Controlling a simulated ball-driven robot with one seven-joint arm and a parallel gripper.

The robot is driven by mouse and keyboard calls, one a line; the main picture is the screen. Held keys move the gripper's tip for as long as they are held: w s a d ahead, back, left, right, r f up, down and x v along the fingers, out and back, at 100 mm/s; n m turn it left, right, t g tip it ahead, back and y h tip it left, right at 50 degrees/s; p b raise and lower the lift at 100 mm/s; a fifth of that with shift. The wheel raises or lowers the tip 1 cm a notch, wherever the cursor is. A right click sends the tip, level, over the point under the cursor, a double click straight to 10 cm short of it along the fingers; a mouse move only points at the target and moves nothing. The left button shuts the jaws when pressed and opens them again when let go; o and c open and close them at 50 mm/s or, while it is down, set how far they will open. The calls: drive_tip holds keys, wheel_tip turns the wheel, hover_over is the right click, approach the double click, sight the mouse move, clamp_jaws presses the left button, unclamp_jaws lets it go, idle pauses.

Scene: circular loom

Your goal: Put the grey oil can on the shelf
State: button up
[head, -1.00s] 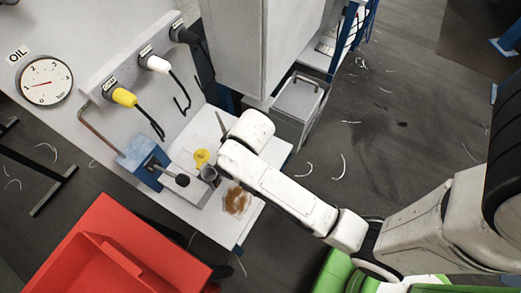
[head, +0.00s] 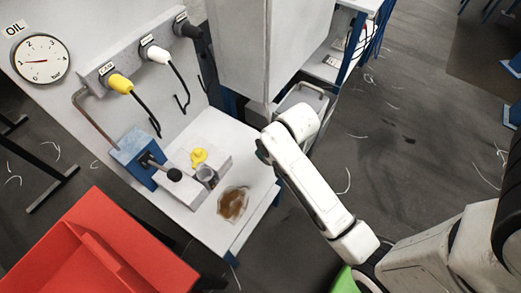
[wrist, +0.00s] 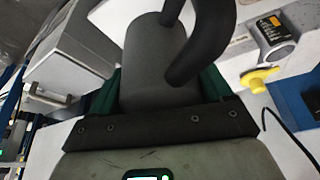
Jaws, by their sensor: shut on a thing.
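The grey oil can (wrist: 150,65) is a dark grey cylinder with a black curved handle or spout, seen close up in the wrist view. My gripper (wrist: 158,90) is shut on it, with a green finger on each side. In the head view my white arm reaches up from the lower right, and the can is hidden behind it. A blue-posted rack with white shelves (head: 325,65) stands at the top right of the head view; I cannot tell whether it is the shelf meant.
The white bench (head: 255,205) carries a brown oil patch (head: 232,204), a small grey cup (head: 206,177), a yellow piece (head: 198,157) and a blue vice-like block (head: 140,155). A red bin (head: 85,250) stands lower left. A grey cabinet (head: 265,45) stands behind. Floor at right is mostly clear.

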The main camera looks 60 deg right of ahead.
drive_tip(key=w+f, duration=0.2)
drive_tip(key=f, duration=0.1)
drive_tip(key=w+d+f, duration=0.1)
drive_tip(key=w+f, duration=0.2)
drive_tip(key=shift+d+b, duration=0.15)
drive_tip(key=shift+b, duration=0.2)
drive_tip(key=shift+w+f, duration=0.1)
drive_tip(key=shift+f, duration=1.45)
drive_tip(key=shift+f+b, duration=0.15)
drive_tip(key=shift+b, duration=0.15)
drive_tip(key=o, duration=1.2)
